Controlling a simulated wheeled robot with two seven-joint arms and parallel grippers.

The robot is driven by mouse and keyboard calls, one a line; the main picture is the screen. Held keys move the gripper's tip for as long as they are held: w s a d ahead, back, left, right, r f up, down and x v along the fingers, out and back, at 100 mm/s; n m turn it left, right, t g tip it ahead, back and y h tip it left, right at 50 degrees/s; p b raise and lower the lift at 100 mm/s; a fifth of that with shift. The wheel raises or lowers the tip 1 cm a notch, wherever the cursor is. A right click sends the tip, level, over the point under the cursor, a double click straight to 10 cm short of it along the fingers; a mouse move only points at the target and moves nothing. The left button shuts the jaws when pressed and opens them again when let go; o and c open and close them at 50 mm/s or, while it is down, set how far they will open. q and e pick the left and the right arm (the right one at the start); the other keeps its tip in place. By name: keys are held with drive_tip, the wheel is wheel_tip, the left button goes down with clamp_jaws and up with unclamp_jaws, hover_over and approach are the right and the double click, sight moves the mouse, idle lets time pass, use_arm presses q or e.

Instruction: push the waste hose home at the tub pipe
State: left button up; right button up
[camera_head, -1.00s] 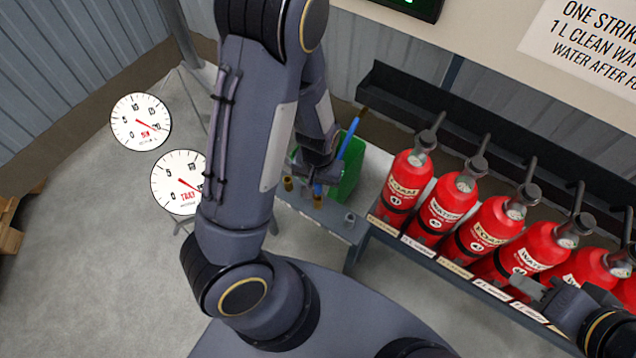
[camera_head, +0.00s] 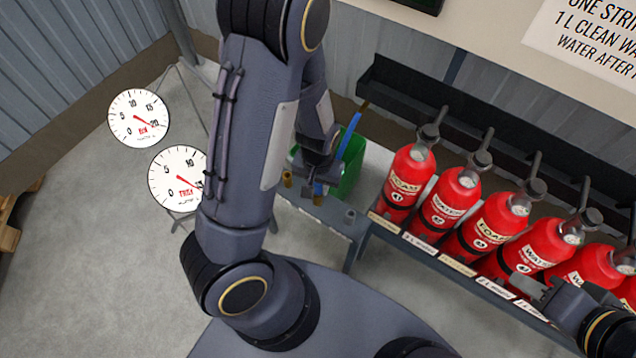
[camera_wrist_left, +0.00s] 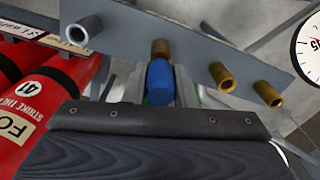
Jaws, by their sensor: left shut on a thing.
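My left gripper (camera_head: 318,172) is shut on the blue hose (camera_head: 351,146), above the grey bench (camera_head: 335,222). The hose slants up to the right, with a brass-coloured far end. In the left wrist view, the blue hose (camera_wrist_left: 160,82) sits between the fingers (camera_wrist_left: 155,88), in line with a brass pipe stub (camera_wrist_left: 160,48). Hose and stub look close or touching; how far one is over the other I cannot tell. No label shows which stub is the tub pipe. My right gripper (camera_head: 540,292) is beside the extinguishers at the lower right; its finger gap is unclear.
Two more brass stubs (camera_wrist_left: 222,76) and a grey stub (camera_wrist_left: 85,30) stand on the bench. A green container (camera_head: 350,175) is behind the hose. Several red extinguishers (camera_head: 452,200) line the rack to the right. Two dial gauges (camera_head: 139,118) stand at the left over open floor.

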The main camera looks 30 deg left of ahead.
use_arm(q)
drive_tip(key=shift+f+b, duration=0.65)
drive_tip(key=shift+f, duration=0.1)
idle(0.7)
drive_tip(key=o, duration=1.1)
drive_tip(key=shift+r, duration=0.15)
wheel_tip(320, 180, up, 8)
drive_tip(key=shift+f+p, duration=0.2)
drive_tip(key=shift+p, duration=1)
drive_tip(key=s+r+t+h+p, duration=0.1)
drive_tip(key=s+r, duration=0.3)
drive_tip(key=r, duration=0.4)
drive_tip(key=s+r+t+h+p, duration=0.1)
drive_tip(key=s+r+t+p, duration=0.1)
drive_tip(key=r, duration=0.6)
drive_tip(key=s+d+r+t+h+p, duration=0.1)
drive_tip(key=s+r+t+p, duration=0.1)
drive_tip(key=s+r, duration=0.4)
wheel_tip(320, 180, up, 3)
drive_tip(key=shift+r+m+t+h+p, duration=0.1)
drive_tip(key=shift+m+t+h+p, duration=0.2)
drive_tip(key=shift+h+p, duration=0.15)
